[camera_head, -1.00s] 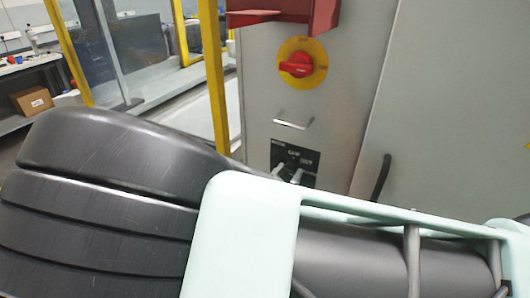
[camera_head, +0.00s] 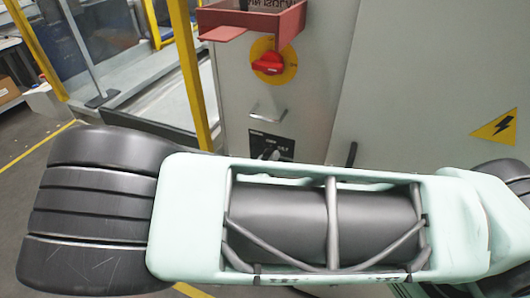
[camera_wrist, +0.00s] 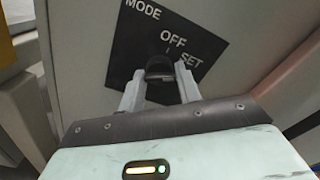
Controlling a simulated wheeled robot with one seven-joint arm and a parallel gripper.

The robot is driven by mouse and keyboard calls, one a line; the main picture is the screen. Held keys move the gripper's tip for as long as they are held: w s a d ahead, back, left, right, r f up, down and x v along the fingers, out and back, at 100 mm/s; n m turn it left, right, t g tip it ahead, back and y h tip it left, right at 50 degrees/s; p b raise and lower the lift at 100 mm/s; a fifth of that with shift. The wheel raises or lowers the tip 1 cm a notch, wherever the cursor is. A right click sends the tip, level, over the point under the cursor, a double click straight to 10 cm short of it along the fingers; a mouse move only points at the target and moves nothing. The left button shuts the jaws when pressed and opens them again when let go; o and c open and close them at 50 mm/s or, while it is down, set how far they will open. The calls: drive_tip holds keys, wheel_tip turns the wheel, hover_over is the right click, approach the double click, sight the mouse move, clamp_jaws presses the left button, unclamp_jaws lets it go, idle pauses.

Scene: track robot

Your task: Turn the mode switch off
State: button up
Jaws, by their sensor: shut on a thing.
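The mode switch is a dark knob (camera_wrist: 160,69) on a black panel (camera_wrist: 128,48) lettered MODE, OFF and SET in the wrist view. My gripper (camera_wrist: 160,88) reaches the panel, with one finger on each side of the knob, shut on it. My fingers and the angle hide which way the knob points. In the head view the black panel (camera_head: 261,138) sits low on the grey cabinet. My arm covers its lower part there, and my fingers are hardly visible.
Above the panel are a metal pull handle (camera_head: 267,111), a red rotary switch (camera_head: 268,64) on a yellow disc, and a jutting red bracket (camera_head: 250,20). A yellow post (camera_head: 193,75) stands left of the cabinet. A wide cabinet face (camera_head: 430,80) bears a warning triangle (camera_head: 495,127).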

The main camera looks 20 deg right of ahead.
drive_tip(key=n+p, duration=0.4)
drive_tip(key=n, duration=0.8)
drive_tip(key=shift+r, duration=0.1)
drive_tip(key=shift+n+p, duration=0.3)
idle(0.3)
drive_tip(key=o, duration=0.9)
drive_tip(key=shift+s+a, duration=0.1)
drive_tip(key=b+v, duration=0.6)
drive_tip(key=v, duration=1.1)
drive_tip(key=shift+s+a+r, duration=0.1)
